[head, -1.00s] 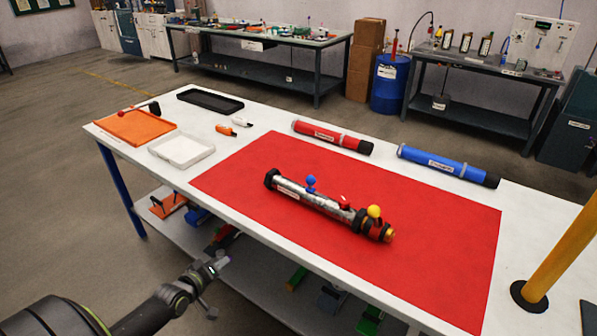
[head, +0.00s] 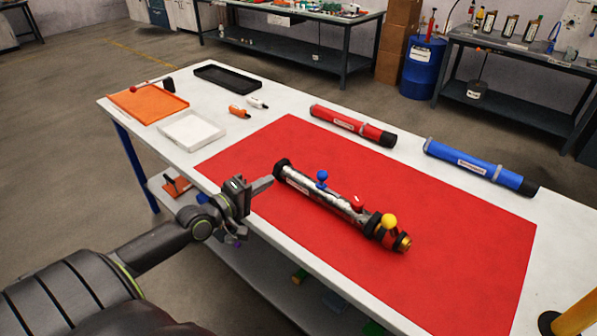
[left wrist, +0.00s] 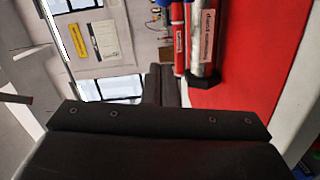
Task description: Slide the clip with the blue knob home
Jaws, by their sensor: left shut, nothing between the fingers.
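A silver pump tube (head: 334,200) with black end collars lies on the red mat (head: 440,265). A blue knob (head: 322,175) stands up on it nearer its left end. A red part (head: 358,200) and a yellow knob (head: 389,220) sit towards the right end. How far the blue-knob clip is seated cannot be told. My left gripper (head: 264,184) is shut and empty, just left of the tube's black left end. In the left wrist view its shut fingers (left wrist: 161,84) point towards the scene, with the silver tube (left wrist: 204,40) beyond to the right. My right gripper is not in view.
A red tube (head: 350,125) and a blue tube (head: 475,165) lie along the far side of the white table. An orange tray (head: 150,108), a white tray (head: 192,131) and a black tray (head: 228,78) are at the left. The mat's right part is clear.

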